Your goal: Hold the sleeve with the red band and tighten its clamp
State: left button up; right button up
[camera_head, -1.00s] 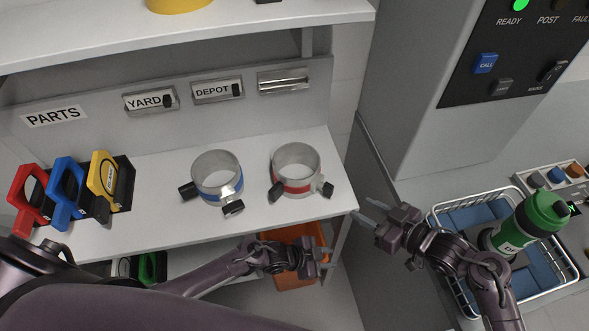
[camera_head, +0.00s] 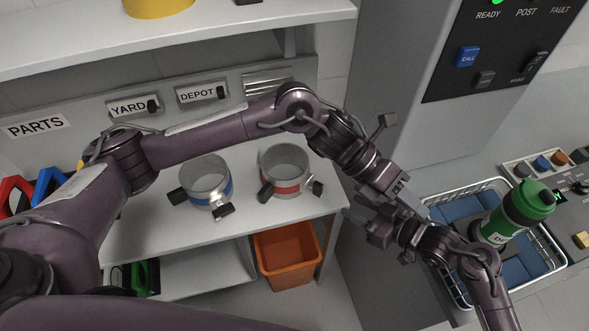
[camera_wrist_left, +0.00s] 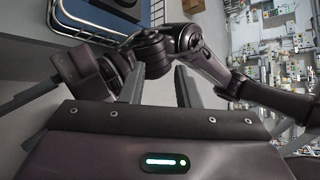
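The sleeve with the red band (camera_head: 286,186) is a short grey metal ring standing upright on the white shelf. Its clamp has a black knob (camera_head: 266,191) at the front left, and another black piece (camera_head: 318,188) sticks out at the right. My left gripper (camera_head: 411,203) is right of the sleeve, away from it, pointing down and right. In the left wrist view its fingers (camera_wrist_left: 159,88) are apart with nothing between them. My right gripper (camera_head: 355,208) is beside it, just off the shelf's right end, its fingers apart and empty. Neither gripper touches the sleeve.
A similar sleeve with a blue band (camera_head: 210,198) stands to the left. An orange bin (camera_head: 287,262) sits below the shelf. A wire basket (camera_head: 458,297) with a green bottle (camera_head: 512,216) is at the right. My two grippers are very close together.

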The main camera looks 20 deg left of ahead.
pick_arm(q)
jog(key=w+a+m+t+y, duration=0.1)
jog(key=w+a+m, duration=0.1)
jog(key=w, duration=0.2)
jog(key=m+t+y, duration=0.2)
jog(key=y, duration=0.9)
send_over(285, 199)
notch_tip(285, 199, down, 10)
jog(key=shift+w+r, duration=0.1)
jog(key=shift+a+f, duration=0.1)
jog(key=shift+f, duration=3.8)
grip_shut()
